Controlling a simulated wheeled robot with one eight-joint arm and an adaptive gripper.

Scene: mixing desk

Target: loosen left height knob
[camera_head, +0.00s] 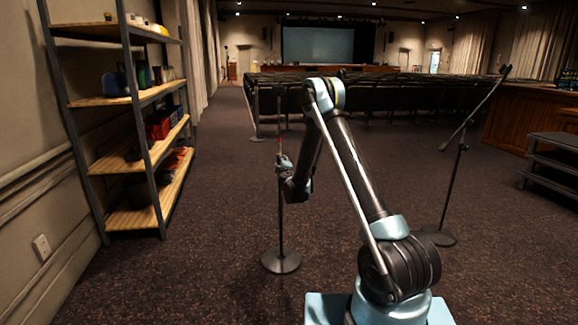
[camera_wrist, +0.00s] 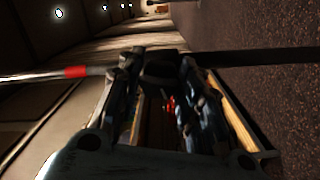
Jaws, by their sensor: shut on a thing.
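The left stand (camera_head: 281,225) stands upright on a round base to the left of my arm. My gripper (camera_head: 284,163) is at its pole about halfway up, below a small red mark. In the wrist view the picture is turned, so the pole (camera_wrist: 250,57) runs across sideways, with a red band at left. There the dark height knob (camera_wrist: 160,67) sits between the fingertips of my gripper (camera_wrist: 158,75), which is shut on it. The knob is dim and partly hidden by the fingers; its turn cannot be told.
A second stand (camera_head: 450,190) with a tilted boom is on the right. A metal shelf (camera_head: 131,96) with wooden boards and several items lines the left wall. Dark steps (camera_head: 553,160) and a wooden desk are at right. Carpet around the left stand is clear.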

